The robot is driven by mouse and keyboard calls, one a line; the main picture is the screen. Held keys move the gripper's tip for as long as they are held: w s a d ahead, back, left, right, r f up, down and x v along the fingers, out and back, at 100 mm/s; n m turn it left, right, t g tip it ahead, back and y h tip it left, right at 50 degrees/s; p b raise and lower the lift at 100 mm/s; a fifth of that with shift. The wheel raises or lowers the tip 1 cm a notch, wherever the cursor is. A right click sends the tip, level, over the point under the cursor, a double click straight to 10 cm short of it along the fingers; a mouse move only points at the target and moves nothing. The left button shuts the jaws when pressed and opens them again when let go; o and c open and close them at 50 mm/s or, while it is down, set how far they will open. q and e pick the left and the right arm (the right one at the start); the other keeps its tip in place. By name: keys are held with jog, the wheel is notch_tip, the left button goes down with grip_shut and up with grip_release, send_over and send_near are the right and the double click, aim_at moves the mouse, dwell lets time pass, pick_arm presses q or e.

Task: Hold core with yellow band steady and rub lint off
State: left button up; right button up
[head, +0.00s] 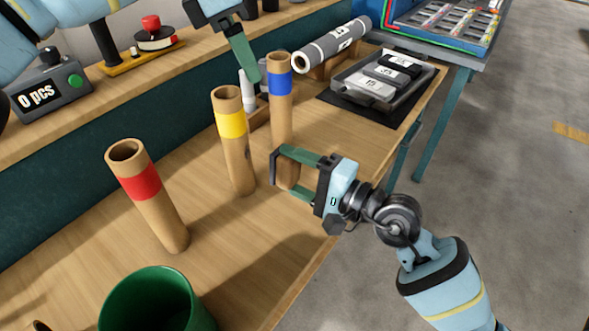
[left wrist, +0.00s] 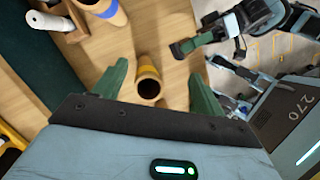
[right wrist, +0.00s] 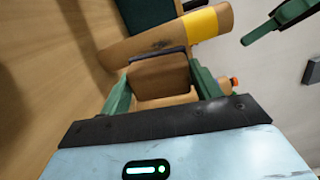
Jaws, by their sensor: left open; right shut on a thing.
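The core with the yellow band (head: 231,124) stands upright on the bench, with a small dark patch low on its side. In the left wrist view this core (left wrist: 148,70) shows between the spread fingers of my left gripper (head: 250,68), which is open above it. My right gripper (head: 284,172) is shut on a brown block with a dark face (right wrist: 165,76). The dark face points toward the yellow-banded core. In the right wrist view the core (right wrist: 200,25) and its dark patch lie just beyond the block; I cannot tell whether they touch.
A red-banded core (head: 143,186) stands left and a blue-banded core (head: 279,87) stands behind. A green bin (head: 150,300) is at the front. A grey roll (head: 332,44) and a tray (head: 385,76) lie at the back. The bench edge is close on the right.

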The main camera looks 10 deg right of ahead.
aim_at(233, 115)
pick_arm(q)
jog(key=shift+s+a+f+y, duration=0.1)
jog(key=shift+a+f+y, duration=0.45)
jog(key=shift+f, duration=1.25)
jog(key=shift+s+a+f+y, duration=0.1)
jog(key=shift+a+f+y, duration=0.45)
jog(key=shift+f, duration=1.25)
jog(key=shift+a+f+y, duration=0.4)
jog(key=shift+f+y, duration=0.2)
jog(key=shift+f, duration=1.2)
jog(key=c, duration=1.1)
